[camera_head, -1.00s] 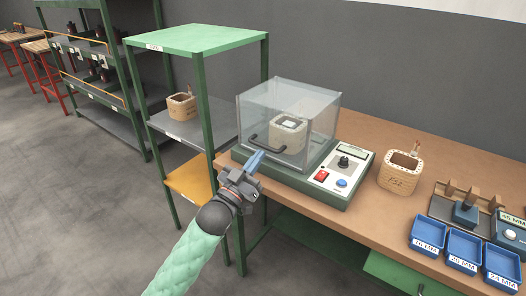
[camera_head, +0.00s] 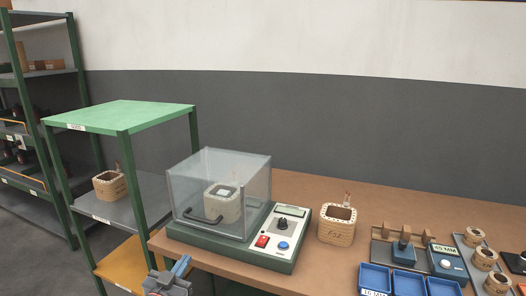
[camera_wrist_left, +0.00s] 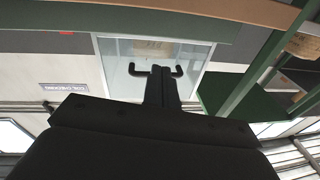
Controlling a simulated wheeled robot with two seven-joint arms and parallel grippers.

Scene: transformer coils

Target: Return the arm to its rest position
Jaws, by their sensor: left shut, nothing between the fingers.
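My left gripper (camera_head: 181,268) shows at the bottom of the head view, in front of the bench edge below the tester. Its blue fingers are together, with nothing between them. In the left wrist view the dark gripper (camera_wrist_left: 161,74) reaches up the middle, with a clear panel and black handle beyond it. The rest of the left arm is out of view. My right gripper is not in view.
A clear-lidded tester (camera_head: 262,250) with a coil (camera_head: 223,205) inside stands on the bench (camera_head: 375,199). Another coil (camera_head: 337,225) stands to its right, near blue bins (camera_head: 408,284). A green-topped rack (camera_head: 120,115) stands left, holding a coil (camera_head: 110,186).

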